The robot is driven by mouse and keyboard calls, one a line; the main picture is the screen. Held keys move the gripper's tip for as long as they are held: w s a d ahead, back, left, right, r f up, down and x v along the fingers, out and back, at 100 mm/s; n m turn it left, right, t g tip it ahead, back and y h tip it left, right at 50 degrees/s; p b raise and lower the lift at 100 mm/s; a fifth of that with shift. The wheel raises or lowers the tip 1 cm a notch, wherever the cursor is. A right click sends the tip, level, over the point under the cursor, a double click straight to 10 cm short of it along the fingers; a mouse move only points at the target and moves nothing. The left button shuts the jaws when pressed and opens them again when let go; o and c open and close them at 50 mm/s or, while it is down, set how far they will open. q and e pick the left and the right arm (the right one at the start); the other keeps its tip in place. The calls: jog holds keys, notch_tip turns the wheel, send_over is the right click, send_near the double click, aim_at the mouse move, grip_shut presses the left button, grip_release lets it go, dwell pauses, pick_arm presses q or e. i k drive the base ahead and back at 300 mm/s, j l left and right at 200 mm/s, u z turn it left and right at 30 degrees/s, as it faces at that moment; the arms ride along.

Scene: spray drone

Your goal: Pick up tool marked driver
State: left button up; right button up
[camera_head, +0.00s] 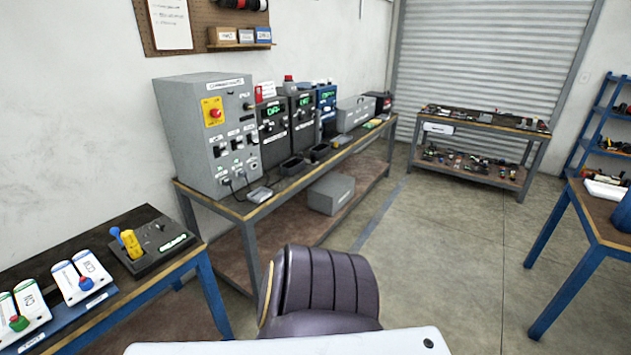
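No tool with a readable "driver" mark shows. A yellow-bodied item (131,243) and a blue-topped piece (115,235) stand upright in a black holder (165,245) on the left bench; the holder's green-white label is too small to read. Small dark tools (467,162) lie on the lower shelf of the far bench, and more items lie on its top. They are too small to identify. Neither of my grippers is in the picture.
A blue-framed left bench (130,305) also bears white boxes (80,277) with coloured knobs. A long bench (262,208) along the wall carries a grey control box (208,130). The floor (450,240) is clear toward the far bench (535,135).

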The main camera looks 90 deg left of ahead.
aim_at(130, 242)
jog(key=j+u, duration=0.1)
jog(key=u, duration=4.2)
